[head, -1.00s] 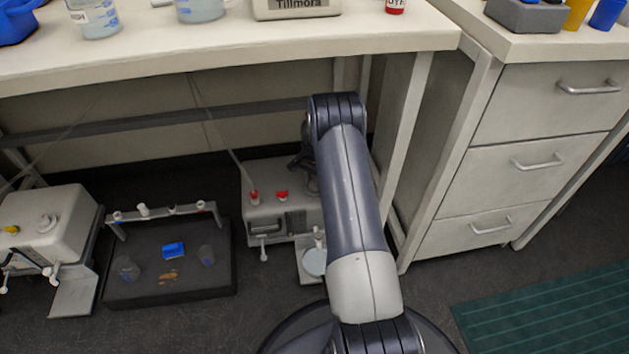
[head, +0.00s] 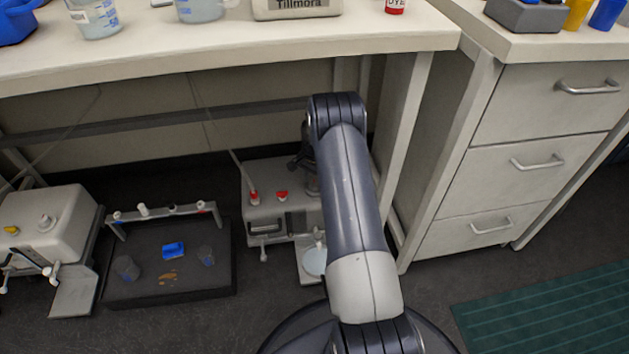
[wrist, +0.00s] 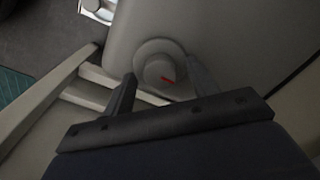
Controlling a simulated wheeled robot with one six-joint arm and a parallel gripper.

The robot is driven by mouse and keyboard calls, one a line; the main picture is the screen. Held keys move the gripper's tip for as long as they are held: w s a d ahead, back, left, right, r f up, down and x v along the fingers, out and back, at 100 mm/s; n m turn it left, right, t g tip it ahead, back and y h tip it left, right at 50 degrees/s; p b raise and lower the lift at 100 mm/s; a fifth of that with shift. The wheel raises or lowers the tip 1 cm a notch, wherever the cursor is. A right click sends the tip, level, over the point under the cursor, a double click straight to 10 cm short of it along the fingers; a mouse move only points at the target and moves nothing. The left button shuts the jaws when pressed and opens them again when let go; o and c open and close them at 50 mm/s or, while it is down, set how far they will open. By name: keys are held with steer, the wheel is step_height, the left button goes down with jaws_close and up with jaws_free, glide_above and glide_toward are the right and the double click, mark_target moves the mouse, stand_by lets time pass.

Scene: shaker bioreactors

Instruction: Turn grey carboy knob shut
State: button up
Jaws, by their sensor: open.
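A round grey knob (wrist: 157,69) with a short red mark shows in the wrist view, on a broad grey body (wrist: 235,35). I take it for the carboy's knob. My gripper (wrist: 165,74) is open, with one dark finger on the left of the knob and the other on its right. I cannot tell whether either finger touches it. In the head view the grey unit (head: 265,195) under the bench has red caps on top, and my arm covers its right part. The knob cannot be made out there, and my gripper is mostly hidden behind the arm.
A bench (head: 180,52) overhangs the area, with its leg (head: 412,160) right of my arm. A black tray (head: 205,285) with small items and another grey unit with a yellow cap (head: 12,230) stand left. Drawers (head: 535,165) are at right.

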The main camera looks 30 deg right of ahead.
mark_target(314, 183)
step_height(314, 183, up, 11)
steer(key=p, duration=0.3)
steer(key=shift+p, duration=0.4)
steer(key=shift+f, duration=0.15)
step_height(314, 183, down, 11)
steer(key=b, duration=0.4)
stand_by(0.4)
